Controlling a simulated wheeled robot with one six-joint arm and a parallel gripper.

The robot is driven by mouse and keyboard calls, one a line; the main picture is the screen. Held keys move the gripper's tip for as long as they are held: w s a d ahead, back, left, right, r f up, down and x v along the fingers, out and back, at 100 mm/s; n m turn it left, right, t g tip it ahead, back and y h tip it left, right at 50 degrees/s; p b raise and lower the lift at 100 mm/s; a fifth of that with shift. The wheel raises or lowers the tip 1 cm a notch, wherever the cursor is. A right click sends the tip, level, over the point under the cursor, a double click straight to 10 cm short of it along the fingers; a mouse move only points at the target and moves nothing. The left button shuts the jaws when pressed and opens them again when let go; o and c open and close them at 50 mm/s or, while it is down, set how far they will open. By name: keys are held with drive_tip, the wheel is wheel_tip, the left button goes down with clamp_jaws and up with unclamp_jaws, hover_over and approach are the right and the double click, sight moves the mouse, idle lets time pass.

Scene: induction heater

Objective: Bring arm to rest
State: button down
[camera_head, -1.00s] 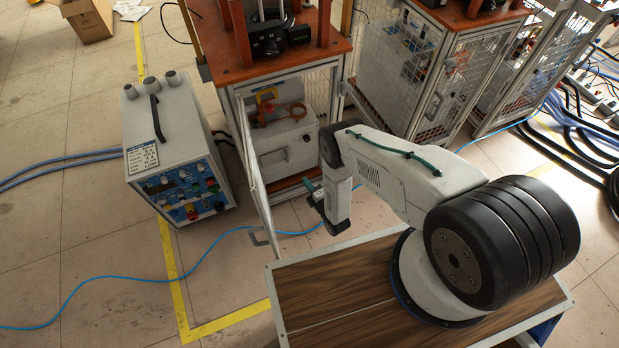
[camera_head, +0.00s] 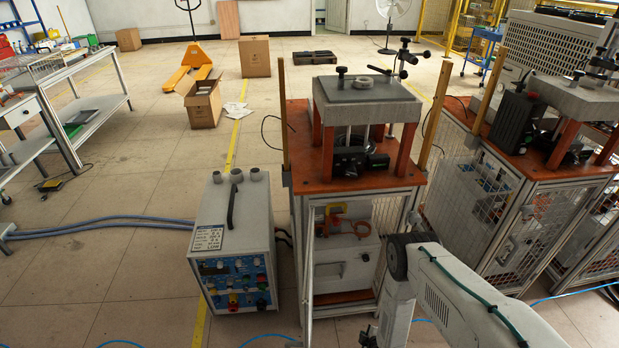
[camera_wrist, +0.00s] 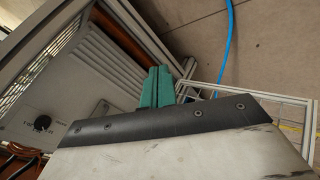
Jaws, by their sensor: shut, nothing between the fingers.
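My arm (camera_head: 465,295) reaches in from the lower right of the head view, bent at its dark elbow joint, in front of the cabinet (camera_head: 300,190) with the orange-brown top. The lower forearm hangs down, and the gripper end is mostly cut off by the bottom edge there. In the wrist view my gripper (camera_wrist: 158,86) shows as two green fingers closed together, with nothing between them. A grey housing with a dark, bolted edge fills the lower part of that view. The fingers are near the grey unit (camera_wrist: 75,95) inside the cabinet; I cannot tell the exact gap.
The cabinet's door frame (camera_head: 308,280) stands open at its left. A grey power unit (camera_head: 235,245) with knobs stands left of the cabinet. A second caged cabinet (camera_head: 490,215) is at right. A blue cable (camera_wrist: 228,45) lies on the floor. Open floor lies at left.

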drive_tip(key=w+d+r+m+g+h, duration=0.1)
drive_tip(key=w+r+m+g, duration=0.15)
drive_tip(key=r, duration=0.75)
drive_tip(key=w+d+r+m+g+h, duration=0.15)
drive_tip(key=r+m+g, duration=0.25)
drive_tip(key=r, duration=0.7)
drive_tip(key=s+d+r+m+g, duration=0.1)
drive_tip(key=s+r+m+g, duration=0.1)
drive_tip(key=r, duration=1.2)
drive_tip(key=s+d+r+m+g, duration=0.1)
drive_tip(key=s+r+m+g, duration=0.1)
drive_tip(key=r, duration=1.1)
drive_tip(key=s+r+m+t, duration=0.1)
drive_tip(key=s+r, duration=0.8)
drive_tip(key=r, duration=0.3)
drive_tip(key=s+r+m+t, duration=0.1)
drive_tip(key=s+r+m, duration=0.1)
drive_tip(key=s+r, duration=0.7)
drive_tip(key=s+d+r+m+t, duration=0.1)
drive_tip(key=s+r, duration=0.8)
drive_tip(key=r, duration=0.6)
drive_tip(key=shift+s+r+t, duration=0.15)
drive_tip(key=shift+r+t, duration=0.2)
